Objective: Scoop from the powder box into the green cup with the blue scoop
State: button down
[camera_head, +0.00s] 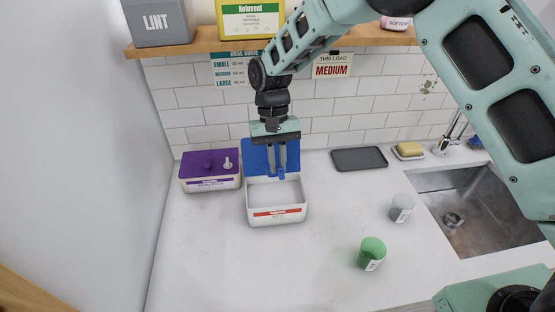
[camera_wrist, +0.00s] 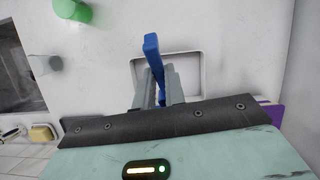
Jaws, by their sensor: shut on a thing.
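My gripper (camera_head: 276,172) is shut on the blue scoop (camera_wrist: 152,52) and points down over the open powder box. In the wrist view the scoop sticks out between the fingers of my gripper (camera_wrist: 157,90). The powder box (camera_head: 277,216) is white with a red label, and its blue lid (camera_head: 257,157) stands open at the back. Whether the scoop touches the powder, and whether it holds any, I cannot tell. The green cup (camera_head: 372,251) stands upright on the counter to the right and nearer; it also shows in the wrist view (camera_wrist: 76,11).
A purple-lidded box (camera_head: 210,169) stands close left of the powder box. A grey cup (camera_head: 401,208) stands behind the green cup, by the sink (camera_head: 470,205). A dark tray (camera_head: 359,159) and a yellow sponge (camera_head: 409,149) lie along the wall. The counter between powder box and green cup is clear.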

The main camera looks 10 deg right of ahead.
notch_tip(320, 180, down, 10)
jog(key=b, duration=0.6)
jog(key=shift+f, duration=0.15)
dwell(0.3)
dwell(0.8)
jog(key=shift+r+p, duration=4.3)
jog(key=shift+r, duration=2.25)
